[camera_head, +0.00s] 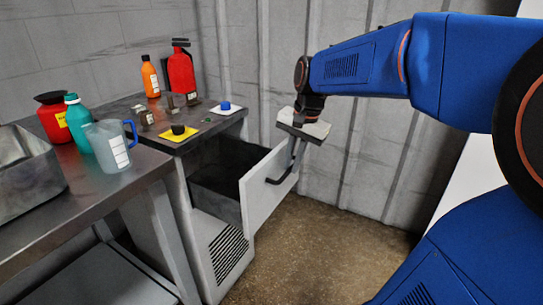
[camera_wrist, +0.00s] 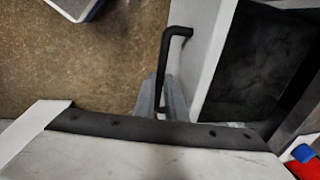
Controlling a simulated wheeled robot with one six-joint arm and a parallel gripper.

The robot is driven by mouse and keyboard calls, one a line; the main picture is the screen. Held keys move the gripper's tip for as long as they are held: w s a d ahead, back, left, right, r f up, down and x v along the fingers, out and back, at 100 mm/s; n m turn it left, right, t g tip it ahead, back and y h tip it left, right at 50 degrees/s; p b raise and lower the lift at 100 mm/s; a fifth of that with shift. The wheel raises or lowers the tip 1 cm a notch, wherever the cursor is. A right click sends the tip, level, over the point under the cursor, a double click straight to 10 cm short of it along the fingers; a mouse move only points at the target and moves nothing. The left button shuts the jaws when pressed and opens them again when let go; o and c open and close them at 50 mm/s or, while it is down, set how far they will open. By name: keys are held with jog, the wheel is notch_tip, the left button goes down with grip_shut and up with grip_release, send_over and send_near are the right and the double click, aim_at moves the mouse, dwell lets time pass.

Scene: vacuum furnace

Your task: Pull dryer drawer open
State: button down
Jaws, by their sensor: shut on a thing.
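The dryer drawer (camera_head: 265,188) has a pale front panel and stands pulled out of the grey dryer cabinet (camera_head: 211,246). Its dark, empty-looking interior shows behind the panel, also in the wrist view (camera_wrist: 258,62). A black bar handle (camera_head: 279,177) is fixed to the drawer's front. My gripper (camera_head: 297,145) reaches down to the upper end of the handle. In the wrist view its two grey fingers (camera_wrist: 161,98) are closed around the black handle (camera_wrist: 164,60). The fingertips are partly hidden by the gripper body.
A metal bench (camera_head: 95,200) with a pitcher (camera_head: 108,146) stands at left. The floor before the drawer is clear.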

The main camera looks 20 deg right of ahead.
jog(key=s+d, duration=0.3)
jog(key=s, duration=0.2)
jog(key=shift+d, duration=0.3)
jog(key=c, duration=1.8)
grip_release()
jog(key=s+r, duration=0.1)
jog(key=r, duration=0.4)
jog(key=d+r, duration=0.1)
jog(key=r, duration=0.5)
jog(key=s+d+r, duration=0.1)
jog(key=r, duration=0.5)
jog(key=shift+s, duration=0.3)
jog(key=s+a+f+n+t, duration=0.1)
jog(key=s+a+f+n, duration=0.2)
jog(key=f, duration=0.4)
jog(key=s+a+f+n+t, duration=0.1)
jog(key=s+a+f+n, duration=0.2)
jog(key=f, duration=0.5)
jog(key=s+a+f+n+t+h, duration=0.1)
jog(key=s+a+f+n, duration=0.3)
jog(key=f, duration=0.4)
jog(key=shift+s+n, duration=0.4)
jog(key=shift+s, duration=0.1)
